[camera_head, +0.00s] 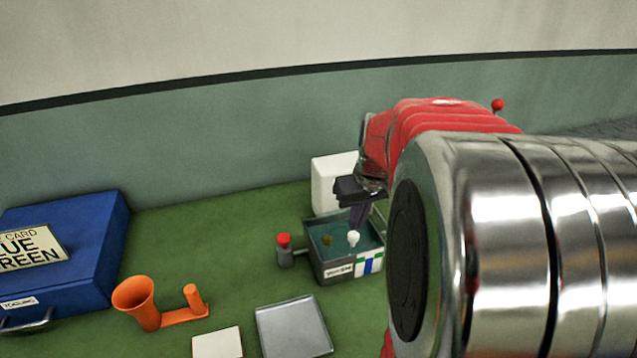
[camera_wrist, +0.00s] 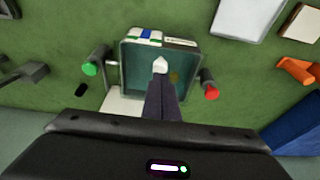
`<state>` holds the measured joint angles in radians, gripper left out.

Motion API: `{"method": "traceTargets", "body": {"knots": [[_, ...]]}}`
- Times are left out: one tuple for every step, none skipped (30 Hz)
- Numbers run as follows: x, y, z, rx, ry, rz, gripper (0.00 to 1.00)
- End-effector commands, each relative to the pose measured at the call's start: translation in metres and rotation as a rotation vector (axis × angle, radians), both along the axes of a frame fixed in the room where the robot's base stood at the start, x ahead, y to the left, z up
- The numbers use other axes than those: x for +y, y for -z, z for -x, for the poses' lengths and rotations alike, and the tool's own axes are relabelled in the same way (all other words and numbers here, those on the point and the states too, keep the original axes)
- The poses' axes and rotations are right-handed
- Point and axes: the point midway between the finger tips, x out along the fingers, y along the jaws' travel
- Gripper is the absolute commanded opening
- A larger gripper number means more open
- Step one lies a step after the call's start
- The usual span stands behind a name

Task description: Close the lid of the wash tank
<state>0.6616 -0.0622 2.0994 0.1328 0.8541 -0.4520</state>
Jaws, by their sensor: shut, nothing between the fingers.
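The wash tank (camera_head: 326,271) is a dark grey box with teal liquid inside, standing on the green surface; it also shows in the wrist view (camera_wrist: 126,70). Its lid appears to be the white panel (camera_head: 328,178) standing upright at the tank's back, so the tank is open. Part of that panel shows in the wrist view (camera_wrist: 121,102). My gripper (camera_head: 357,222) is shut and empty, pointing down over the open tank, in front of the panel. Its dark fingers show in the wrist view (camera_wrist: 161,78), with a small white piece at their tips. I cannot tell whether they touch it.
A red knob (camera_head: 283,240) sticks out beside the tank, with a green knob (camera_wrist: 89,69) on the opposite side. A blue case (camera_head: 90,245), an orange funnel piece (camera_head: 150,305), a grey tray (camera_head: 292,327) and a pale block (camera_head: 217,343) lie nearby. A wall rises behind.

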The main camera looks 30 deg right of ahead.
Motion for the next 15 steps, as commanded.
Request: {"method": "traceTargets", "body": {"knots": [[0.000,0.007,0.000,0.001,0.001,-0.001,0.00],[0.000,0.010,0.000,0.001,0.001,-0.001,0.00],[0.000,0.013,0.001,0.001,0.002,-0.002,0.00],[0.000,0.016,0.001,0.000,0.002,-0.001,0.00],[0.000,0.018,0.001,0.000,0.002,-0.001,0.00],[0.000,0.019,0.001,0.000,0.002,-0.001,0.00],[0.000,0.020,0.001,-0.001,0.002,0.000,0.00],[0.000,0.021,0.001,-0.001,0.002,0.000,0.00],[0.000,0.022,0.001,-0.001,0.002,0.000,0.00],[0.000,0.022,0.001,-0.001,0.002,0.001,0.00],[0.000,0.022,0.001,-0.001,0.002,0.001,0.00],[0.000,0.022,0.001,-0.001,0.002,0.001,0.00],[0.000,0.022,0.001,-0.001,0.002,0.001,0.00],[-0.001,0.022,0.001,-0.001,0.002,0.001,0.00],[-0.001,0.022,0.001,-0.001,0.002,0.001,0.00]]}}
